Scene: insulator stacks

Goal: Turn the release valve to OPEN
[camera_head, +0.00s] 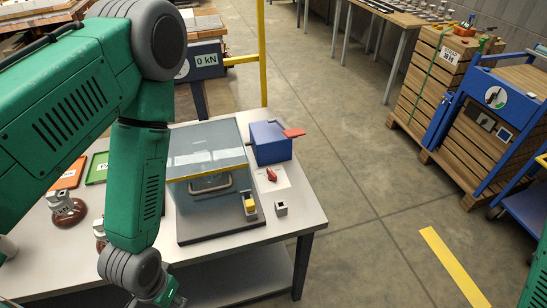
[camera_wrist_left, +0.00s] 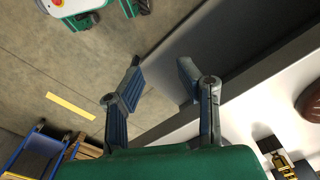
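A small red lever (camera_head: 271,174) sits on a pale plate on the white table, just right of the clear-lidded chamber (camera_head: 208,160); any lettering on the plate is too small to read. A blue box (camera_head: 268,143) with a red paddle-like handle (camera_head: 294,132) stands behind it. My left gripper (camera_wrist_left: 160,68) is open and empty in the left wrist view, its fingers well apart. In the head view only part of it shows, low at the bottom edge near the table's front, well away from the red lever. My right gripper is not in view.
The chamber has a grey handle and a yellow latch block (camera_head: 250,205); a small metal block (camera_head: 281,208) stands beside it. Brown insulators (camera_head: 66,208) and an orange and a green tray (camera_head: 97,168) lie to the left. Floor right of the table is clear up to crates and a blue cart (camera_head: 490,120).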

